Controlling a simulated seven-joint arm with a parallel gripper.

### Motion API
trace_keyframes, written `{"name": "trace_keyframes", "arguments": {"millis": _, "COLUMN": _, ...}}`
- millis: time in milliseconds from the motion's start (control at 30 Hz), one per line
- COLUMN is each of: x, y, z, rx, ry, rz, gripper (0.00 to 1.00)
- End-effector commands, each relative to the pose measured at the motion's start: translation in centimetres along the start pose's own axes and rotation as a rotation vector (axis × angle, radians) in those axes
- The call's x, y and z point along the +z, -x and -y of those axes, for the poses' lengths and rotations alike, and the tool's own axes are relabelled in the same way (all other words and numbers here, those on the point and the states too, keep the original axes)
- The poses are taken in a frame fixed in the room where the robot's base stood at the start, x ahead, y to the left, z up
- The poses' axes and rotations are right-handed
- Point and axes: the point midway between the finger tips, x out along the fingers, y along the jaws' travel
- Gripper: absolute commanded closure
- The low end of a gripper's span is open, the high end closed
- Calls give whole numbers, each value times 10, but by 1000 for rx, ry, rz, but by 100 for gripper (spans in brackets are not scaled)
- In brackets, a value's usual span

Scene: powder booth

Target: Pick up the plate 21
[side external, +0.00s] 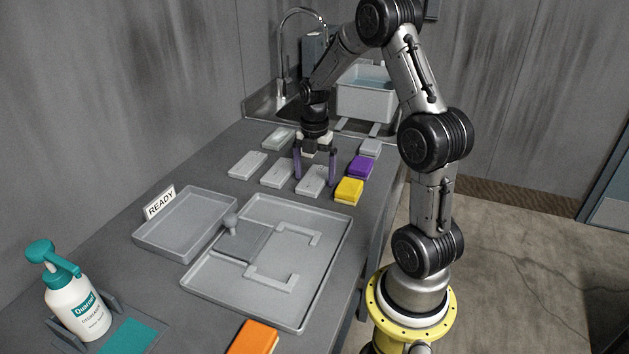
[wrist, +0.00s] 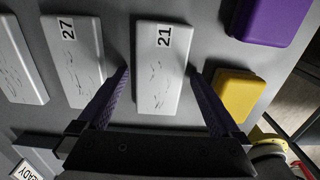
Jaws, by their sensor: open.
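Plate 21 (wrist: 162,75) is a light grey rectangular block with a printed "21" label, in the middle of the wrist view. It lies flat on the counter. In the side view, the grey plate (side external: 312,182) below my gripper appears to be the same one. My gripper (side external: 315,180) is open and points down, with purple fingers. In the wrist view, the fingertips of my gripper (wrist: 160,70) stand on either side of plate 21, with nothing held. Whether the fingers touch the plate or how high they are above the counter I cannot tell.
Plate 27 (wrist: 75,60) lies close to the left. A yellow block (side external: 349,191) and a purple block (side external: 361,167) lie on the right. Two grey trays (side external: 190,257) (side external: 335,258), a spray bottle (side external: 75,305), an orange block (side external: 254,338) and a water basin (side external: 365,98) also stand here.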

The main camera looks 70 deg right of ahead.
Motion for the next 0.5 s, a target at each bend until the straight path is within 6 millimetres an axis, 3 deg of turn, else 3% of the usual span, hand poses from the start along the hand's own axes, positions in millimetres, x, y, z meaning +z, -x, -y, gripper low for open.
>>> {"name": "trace_keyframes", "arguments": {"millis": 67, "x": 0, "y": 0, "z": 0, "rx": 0, "ry": 0, "rz": 0, "gripper": 11}}
{"name": "trace_keyframes", "arguments": {"millis": 500, "x": 0, "y": 1, "z": 0, "rx": 1, "ry": 0, "rz": 1, "gripper": 90}}
